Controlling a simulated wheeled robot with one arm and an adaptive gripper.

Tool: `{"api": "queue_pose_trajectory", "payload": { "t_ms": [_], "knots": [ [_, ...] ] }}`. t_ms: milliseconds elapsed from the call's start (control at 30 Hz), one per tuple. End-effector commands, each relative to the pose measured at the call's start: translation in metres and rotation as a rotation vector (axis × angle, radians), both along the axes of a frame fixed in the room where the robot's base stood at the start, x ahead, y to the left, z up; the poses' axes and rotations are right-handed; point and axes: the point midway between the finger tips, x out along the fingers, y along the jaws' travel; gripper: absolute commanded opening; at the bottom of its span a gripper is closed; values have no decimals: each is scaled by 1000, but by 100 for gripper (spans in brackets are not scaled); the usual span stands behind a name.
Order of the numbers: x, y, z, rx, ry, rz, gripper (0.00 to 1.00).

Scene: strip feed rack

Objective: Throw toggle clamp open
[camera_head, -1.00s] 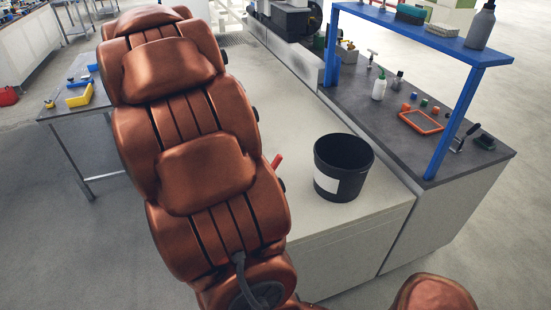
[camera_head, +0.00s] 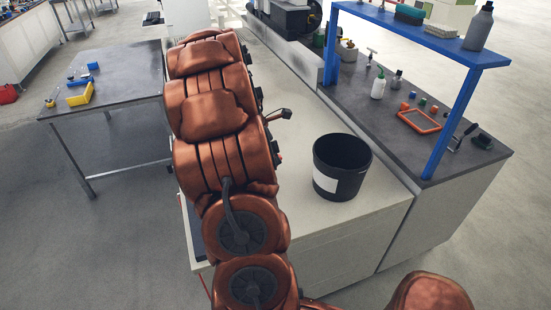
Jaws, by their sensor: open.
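The toggle clamp cannot be made out in the head view; my copper-coloured arm covers the left part of the pale bench (camera_head: 300,110). My gripper is hidden behind the arm's links. A small dark piece with a thin end juts out to the right of the arm above the bench; I cannot tell whether it belongs to my gripper. Whether anything touches the clamp cannot be seen.
A black bin (camera_head: 340,168) with a white label stands on the bench right of my arm. A blue shelf frame (camera_head: 448,125) rises over the grey counter (camera_head: 375,120). A metal table (camera_head: 125,85) with a yellow bin (camera_head: 80,95) stands left.

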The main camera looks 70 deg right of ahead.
Motion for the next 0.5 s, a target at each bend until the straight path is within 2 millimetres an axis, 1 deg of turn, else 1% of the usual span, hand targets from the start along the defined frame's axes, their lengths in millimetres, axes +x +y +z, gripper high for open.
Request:
{"api": "queue_pose_trajectory", "payload": {
  "t_ms": [100,200,300,500],
  "knots": [
    [-7,-4,-16,4,5,-2,48],
    [-8,-7,-25,1,1,-1,48],
    [-9,-8,-29,-2,-1,0,48],
    [-9,-9,-30,-2,-1,0,48]
  ]
}}
